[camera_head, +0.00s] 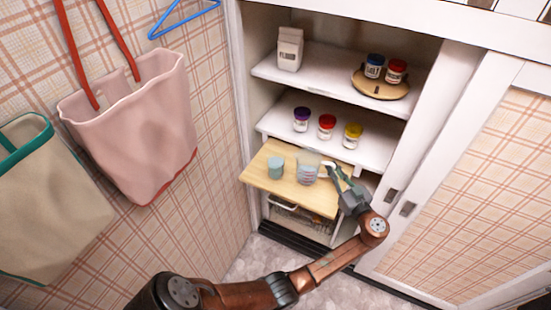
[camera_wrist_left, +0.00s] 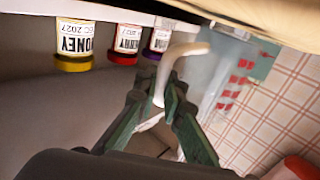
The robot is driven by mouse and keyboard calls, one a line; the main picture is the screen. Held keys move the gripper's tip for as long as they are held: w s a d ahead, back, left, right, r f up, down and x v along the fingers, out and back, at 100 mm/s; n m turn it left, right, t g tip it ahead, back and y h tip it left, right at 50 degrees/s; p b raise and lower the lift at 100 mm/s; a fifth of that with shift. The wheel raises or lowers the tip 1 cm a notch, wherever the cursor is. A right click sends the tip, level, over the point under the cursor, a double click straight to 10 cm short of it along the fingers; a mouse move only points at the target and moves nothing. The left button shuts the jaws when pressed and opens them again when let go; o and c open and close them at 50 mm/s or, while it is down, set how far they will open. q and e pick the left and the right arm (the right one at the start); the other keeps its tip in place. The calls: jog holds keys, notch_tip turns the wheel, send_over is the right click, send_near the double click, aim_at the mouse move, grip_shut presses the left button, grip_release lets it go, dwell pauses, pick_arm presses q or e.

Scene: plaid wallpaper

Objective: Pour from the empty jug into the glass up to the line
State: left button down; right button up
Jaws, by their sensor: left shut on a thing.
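The jug (camera_head: 306,174) is clear with red markings and a white handle. It is at the pull-out wooden board, right of the glass; I cannot tell whether it touches the board. The jug (camera_wrist_left: 217,85) also shows in the left wrist view, upside down in that picture. The glass (camera_head: 275,168) is a teal tumbler standing upright on the board, close to the jug. Its line is too small to see. My left gripper (camera_head: 335,173) is shut on the jug's handle, its green fingers (camera_wrist_left: 160,100) around it in the wrist view. Liquid inside either vessel cannot be made out.
The wooden board (camera_head: 318,199) juts from a cabinet. Purple, red and yellow-lidded jars (camera_head: 327,127) stand on the shelf above. A carton (camera_head: 289,49) and a round tray (camera_head: 380,86) with two jars are higher. A wire basket (camera_head: 295,218) is below. Bags hang left.

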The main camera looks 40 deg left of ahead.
pick_arm(q)
jog(key=shift+r, duration=0.15)
pick_arm(e)
jog(key=shift+r, duration=0.1)
